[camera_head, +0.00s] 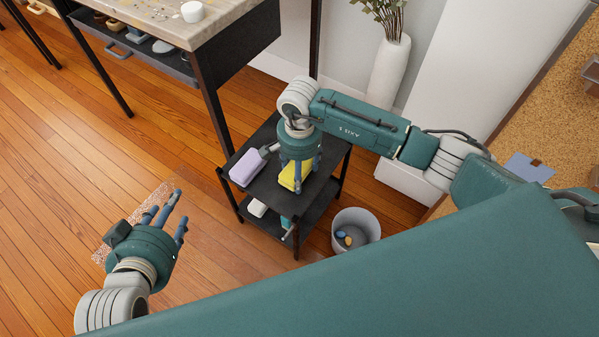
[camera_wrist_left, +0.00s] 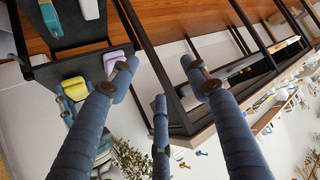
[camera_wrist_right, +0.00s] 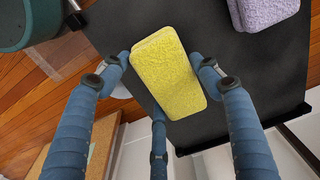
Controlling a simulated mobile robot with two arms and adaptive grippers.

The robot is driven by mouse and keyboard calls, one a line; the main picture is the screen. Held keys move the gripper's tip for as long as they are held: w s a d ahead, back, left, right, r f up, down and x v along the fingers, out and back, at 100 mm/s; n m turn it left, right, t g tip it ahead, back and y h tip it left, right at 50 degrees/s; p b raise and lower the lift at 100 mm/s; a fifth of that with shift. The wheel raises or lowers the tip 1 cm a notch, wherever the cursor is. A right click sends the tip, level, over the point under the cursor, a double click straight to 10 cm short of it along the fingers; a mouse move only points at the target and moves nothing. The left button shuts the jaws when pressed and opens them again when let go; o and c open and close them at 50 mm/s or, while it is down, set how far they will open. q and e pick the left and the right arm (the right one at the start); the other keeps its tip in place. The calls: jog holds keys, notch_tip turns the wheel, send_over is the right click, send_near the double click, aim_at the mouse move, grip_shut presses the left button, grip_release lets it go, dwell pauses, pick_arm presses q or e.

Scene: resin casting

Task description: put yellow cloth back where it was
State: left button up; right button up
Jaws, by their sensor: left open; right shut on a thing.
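The yellow cloth (camera_head: 294,175) is a thick folded block at the small black two-shelf stand (camera_head: 262,187), over its top shelf. My right gripper (camera_head: 300,186) points down from above and is shut on the yellow cloth. In the right wrist view the yellow cloth (camera_wrist_right: 168,72) sits between the fingers, above the dark shelf; I cannot tell whether it touches the shelf. The cloth also shows in the left wrist view (camera_wrist_left: 76,88). My left gripper (camera_head: 166,212) is open and empty over the wooden floor, left of the stand.
A lilac folded cloth (camera_head: 247,167) lies on the top shelf, left of the yellow one. A white item (camera_head: 257,207) is on the lower shelf. A grey bin (camera_head: 356,228) stands right of the stand.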

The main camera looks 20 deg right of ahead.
pick_arm(q)
jog(key=shift+w+d+r+t, duration=0.15)
jog(key=shift+w+r+t, duration=0.2)
jog(key=shift+r, duration=0.1)
pick_arm(e)
jog(key=shift+f, duration=0.35)
jog(key=shift+f, duration=0.15)
pick_arm(q)
jog(key=shift+w+d+r+t, duration=0.2)
jog(key=shift+w+r+t, duration=0.05)
jog(key=shift+w+r, duration=0.25)
pick_arm(e)
jog(key=o, duration=1)
